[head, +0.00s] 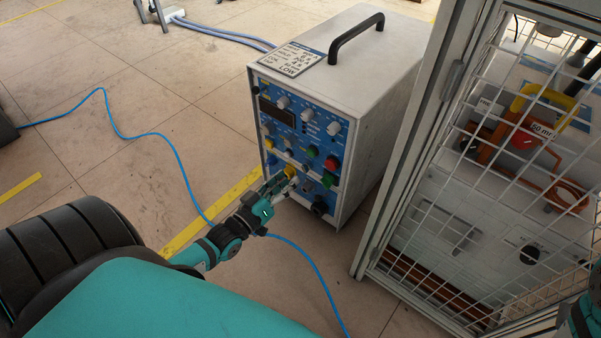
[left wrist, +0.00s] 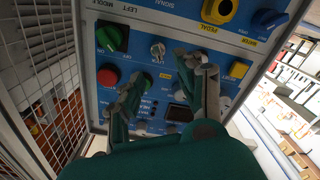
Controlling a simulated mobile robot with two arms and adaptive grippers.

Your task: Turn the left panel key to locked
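The heater's control panel (head: 296,140) faces my left arm, with knobs and buttons in rows. In the left wrist view the panel (left wrist: 185,20) fills the middle, its lettering upside down. A small silver key switch (left wrist: 157,50) sits there under the word LEFT; which way it is set I cannot tell. My left gripper (left wrist: 170,72) has its two fingers apart, one on each side below the key, with nothing seen between them. In the head view the left gripper (head: 283,185) is close to the lower panel. It covers part of it, and the key is not clear there.
A green knob (left wrist: 112,38) and a red button (left wrist: 107,76) lie left of the key; a yellow knob (left wrist: 219,10) lies right. A white mesh cage (head: 440,215) stands right of the heater. A blue cable (head: 150,133) runs across the floor.

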